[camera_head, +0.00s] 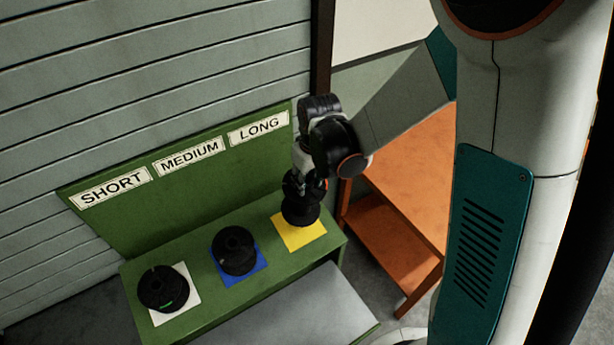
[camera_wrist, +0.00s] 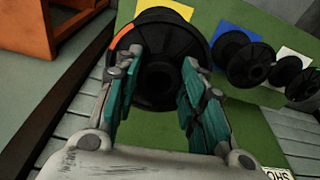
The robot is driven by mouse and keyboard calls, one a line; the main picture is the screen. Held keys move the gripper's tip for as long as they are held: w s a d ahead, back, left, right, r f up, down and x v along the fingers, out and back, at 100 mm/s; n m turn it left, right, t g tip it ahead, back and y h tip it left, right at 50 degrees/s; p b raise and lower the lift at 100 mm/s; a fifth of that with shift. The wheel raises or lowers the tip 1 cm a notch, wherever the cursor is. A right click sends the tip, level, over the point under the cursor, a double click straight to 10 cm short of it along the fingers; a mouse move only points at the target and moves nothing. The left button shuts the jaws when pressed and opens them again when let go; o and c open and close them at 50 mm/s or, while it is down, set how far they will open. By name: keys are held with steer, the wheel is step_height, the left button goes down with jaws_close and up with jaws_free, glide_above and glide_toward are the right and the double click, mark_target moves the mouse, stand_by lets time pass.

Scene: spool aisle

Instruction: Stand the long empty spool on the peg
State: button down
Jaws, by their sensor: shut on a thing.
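A black spool (camera_head: 300,212) is upright, or nearly so, at the yellow square (camera_head: 310,235) in front of the LONG label (camera_head: 258,128). My gripper (camera_head: 304,186) comes down on it from above and is shut on it. In the wrist view the spool (camera_wrist: 160,82) sits between the two teal-padded fingers (camera_wrist: 160,68), with an orange mark on its wide flange. The yellow square (camera_wrist: 168,8) shows just beyond that flange. No peg is visible; the spool hides the middle of the square. I cannot tell whether its lower flange touches the square.
Black spools stand on the blue square (camera_head: 262,270), by MEDIUM (camera_head: 188,157), and the white square (camera_head: 187,314), by SHORT (camera_head: 110,187). The green bench (camera_head: 215,305) has a back panel behind. An orange table (camera_head: 410,165) stands close on the right.

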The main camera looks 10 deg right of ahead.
steer(key=shift+f, duration=0.1)
steer(key=f+b, duration=0.3)
steer(key=b, duration=0.1)
steer(key=w+f+b, duration=0.1)
steer(key=f, duration=0.1)
steer(key=shift+a+f+b, duration=0.2)
steer(key=shift+f+b, duration=0.1)
steer(key=shift+b, duration=0.1)
steer(key=shift+b, duration=0.6)
stand_by(1.6)
steer(key=shift+w+a+f+b, duration=0.1)
steer(key=shift+w+f+b, duration=0.05)
steer(key=shift+f+b, duration=0.95)
steer(key=shift+w+a+f+b, duration=0.1)
steer(key=shift+w+f+b, duration=0.1)
steer(key=shift+f+b, duration=0.95)
steer(key=shift+w+f+b, duration=0.15)
steer(key=shift+f+b, duration=0.8)
steer(key=shift+f, duration=0.25)
steer(key=c, duration=1)
jaws_free()
steer(key=shift+o, duration=0.2)
steer(key=shift+r, duration=0.1)
steer(key=r, duration=0.4)
steer(key=s+r, duration=0.1)
steer(key=r, duration=0.2)
steer(key=s+r, duration=0.1)
steer(key=r, duration=0.3)
steer(key=shift+d+r, duration=0.35)
steer(key=shift+d, duration=0.05)
